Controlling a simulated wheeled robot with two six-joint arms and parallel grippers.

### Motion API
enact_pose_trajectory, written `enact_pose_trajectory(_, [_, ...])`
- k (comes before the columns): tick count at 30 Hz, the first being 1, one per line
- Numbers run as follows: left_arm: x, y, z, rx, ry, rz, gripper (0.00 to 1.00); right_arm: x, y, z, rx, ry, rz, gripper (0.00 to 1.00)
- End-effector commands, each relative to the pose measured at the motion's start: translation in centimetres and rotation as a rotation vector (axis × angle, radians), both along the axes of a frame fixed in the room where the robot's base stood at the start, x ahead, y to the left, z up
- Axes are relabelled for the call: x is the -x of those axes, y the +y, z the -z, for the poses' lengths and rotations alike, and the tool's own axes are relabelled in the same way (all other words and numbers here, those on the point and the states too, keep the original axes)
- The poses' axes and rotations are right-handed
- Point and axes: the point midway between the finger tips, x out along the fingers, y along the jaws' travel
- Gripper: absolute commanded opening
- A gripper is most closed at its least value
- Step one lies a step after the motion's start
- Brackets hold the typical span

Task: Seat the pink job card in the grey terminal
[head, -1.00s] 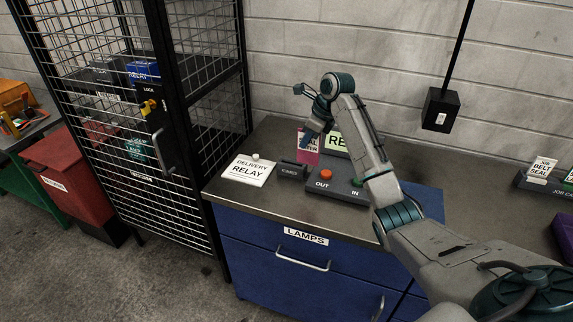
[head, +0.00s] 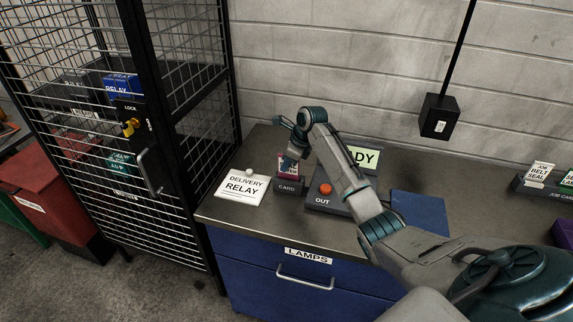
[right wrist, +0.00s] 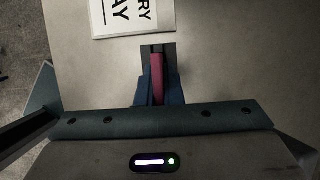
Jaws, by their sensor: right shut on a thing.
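The pink job card (head: 287,167) stands upright at the grey terminal marked CARD (head: 289,187), its lower edge at the terminal's top. Whether it is down inside the slot I cannot tell. My right gripper (head: 295,156) is shut on the card from above. In the right wrist view the pink card (right wrist: 158,72) shows edge-on between the two blue fingers, in line with the dark terminal (right wrist: 157,48) beneath. My left gripper is not in view.
A white DELIVERY RELAY card (head: 243,186) lies left of the terminal. A panel with an orange OUT button (head: 325,189) stands close on the right, below a green sign (head: 363,157). A blue flat sheet (head: 420,212) lies further right. A mesh cage (head: 190,110) stands left.

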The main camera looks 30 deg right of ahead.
Motion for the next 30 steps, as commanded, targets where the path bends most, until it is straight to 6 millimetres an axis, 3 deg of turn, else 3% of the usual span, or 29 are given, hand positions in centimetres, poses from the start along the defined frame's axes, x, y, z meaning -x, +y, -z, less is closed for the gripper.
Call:
enact_pose_trajectory(3, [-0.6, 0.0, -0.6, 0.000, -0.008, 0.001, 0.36, 0.1, 0.0, 1.1, 0.000, 0.001, -0.001, 0.00])
enact_pose_trajectory(13, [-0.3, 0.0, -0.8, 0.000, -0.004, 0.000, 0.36, 0.0, 0.0, 1.4, -0.001, 0.001, 0.000, 0.00])
enact_pose_trajectory(15, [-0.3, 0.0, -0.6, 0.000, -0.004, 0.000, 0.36, 0.0, 0.0, 1.5, 0.000, 0.000, 0.000, 0.21])
enact_pose_trajectory(17, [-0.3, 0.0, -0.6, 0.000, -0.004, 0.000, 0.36, 0.0, 0.0, 1.5, 0.000, 0.000, -0.001, 0.29])
enact_pose_trajectory(26, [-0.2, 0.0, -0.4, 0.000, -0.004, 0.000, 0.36, 0.0, 0.0, 1.4, 0.000, 0.000, -0.001, 0.29])
enact_pose_trajectory(30, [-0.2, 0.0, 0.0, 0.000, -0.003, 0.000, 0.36, 0.3, -0.4, 0.2, 0.002, -0.003, 0.000, 0.29])
